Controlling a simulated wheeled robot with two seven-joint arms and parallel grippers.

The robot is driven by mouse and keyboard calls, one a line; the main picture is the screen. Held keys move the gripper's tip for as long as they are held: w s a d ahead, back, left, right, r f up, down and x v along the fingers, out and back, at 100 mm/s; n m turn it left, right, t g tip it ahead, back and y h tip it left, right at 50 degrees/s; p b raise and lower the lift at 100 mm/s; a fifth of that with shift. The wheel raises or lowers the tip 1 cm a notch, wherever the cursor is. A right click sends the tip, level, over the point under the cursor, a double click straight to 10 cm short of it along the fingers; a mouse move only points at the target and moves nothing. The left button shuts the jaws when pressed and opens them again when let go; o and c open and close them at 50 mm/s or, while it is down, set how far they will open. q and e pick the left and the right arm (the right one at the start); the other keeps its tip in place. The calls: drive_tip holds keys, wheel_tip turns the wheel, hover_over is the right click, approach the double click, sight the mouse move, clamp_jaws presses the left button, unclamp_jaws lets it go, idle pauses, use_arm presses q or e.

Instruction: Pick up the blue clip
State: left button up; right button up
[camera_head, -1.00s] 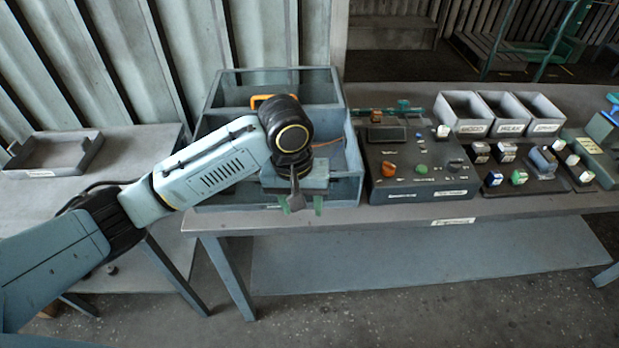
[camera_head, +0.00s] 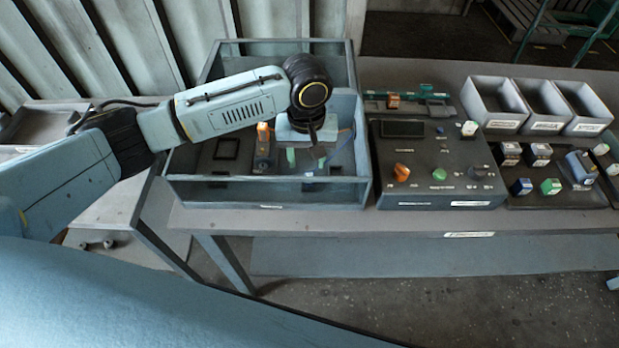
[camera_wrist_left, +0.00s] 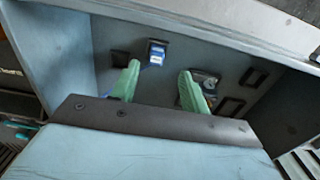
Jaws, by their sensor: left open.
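A small blue block-like piece with a white label, which looks like the blue clip (camera_wrist_left: 157,53), sits in a dark socket on the floor of the blue-grey housing. In the head view a small blue-and-white spot (camera_head: 308,172), probably the same piece, shows low behind the front wall. My left gripper (camera_head: 306,159) hangs inside the housing with its green fingers pointing down. In the wrist view the fingers of my left gripper (camera_wrist_left: 160,73) are apart with nothing between them, and the blue piece lies just beyond the left fingertip. My right gripper is not in view.
The housing's walls (camera_head: 265,193) surround the gripper. An orange-topped part (camera_head: 263,133) stands left of it. A control box (camera_head: 440,165) adjoins on the right, then a tray of small blocks (camera_head: 545,200) and grey bins (camera_head: 496,103). The bench's front edge is clear.

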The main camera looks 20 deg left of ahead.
sight(309, 175)
use_arm(q)
drive_tip(key=shift+f, duration=0.6)
drive_tip(key=f, duration=0.3)
drive_tip(key=shift+w+d+f, duration=0.2)
drive_tip(key=shift+f, duration=0.5)
drive_tip(key=c, duration=0.9)
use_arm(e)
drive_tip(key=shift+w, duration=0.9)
